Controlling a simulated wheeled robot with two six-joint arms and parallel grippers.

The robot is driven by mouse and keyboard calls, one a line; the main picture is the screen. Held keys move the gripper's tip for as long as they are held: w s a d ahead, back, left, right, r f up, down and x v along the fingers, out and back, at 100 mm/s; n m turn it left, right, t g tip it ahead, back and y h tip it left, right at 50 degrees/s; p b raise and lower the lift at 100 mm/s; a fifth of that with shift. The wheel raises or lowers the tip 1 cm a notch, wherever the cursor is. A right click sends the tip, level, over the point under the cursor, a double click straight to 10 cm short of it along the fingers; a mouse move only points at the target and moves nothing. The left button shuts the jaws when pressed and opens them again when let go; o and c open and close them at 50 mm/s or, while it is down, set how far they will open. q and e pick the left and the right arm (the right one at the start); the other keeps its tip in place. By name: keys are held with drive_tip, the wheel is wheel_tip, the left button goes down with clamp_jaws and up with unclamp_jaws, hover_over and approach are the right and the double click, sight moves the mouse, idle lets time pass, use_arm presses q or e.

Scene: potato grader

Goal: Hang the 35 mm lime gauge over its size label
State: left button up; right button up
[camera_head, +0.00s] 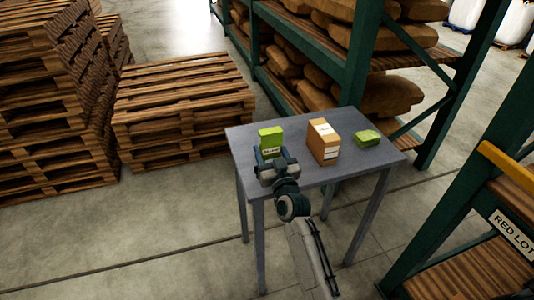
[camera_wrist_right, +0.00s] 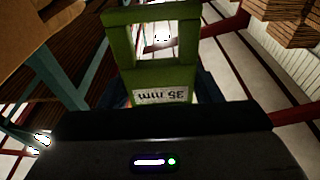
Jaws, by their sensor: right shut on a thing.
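The lime gauge (camera_head: 270,137) is a green plate above the left part of the grey table. In the right wrist view the gauge (camera_wrist_right: 152,82) shows a square opening and a white label reading "35 mm" upside down. My right gripper (camera_head: 274,163) is shut on its lower part. From these views I cannot tell whether the gauge touches the table. I cannot make out a matching size label for hanging. My left gripper is not in view.
An orange-brown box (camera_head: 323,141) with white labels and a flat green pack (camera_head: 367,138) stand on the grey table (camera_head: 345,172). Green racks with brown sacks (camera_head: 385,95) stand behind. A "RED LOT" rack (camera_head: 512,231) is at right, wooden pallets (camera_head: 180,110) at left.

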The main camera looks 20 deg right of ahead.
drive_tip(key=s+b, duration=0.1)
drive_tip(key=s, duration=0.8)
drive_tip(key=shift+d+b, duration=0.15)
drive_tip(key=shift+b, duration=0.25)
drive_tip(key=shift+s, duration=0.1)
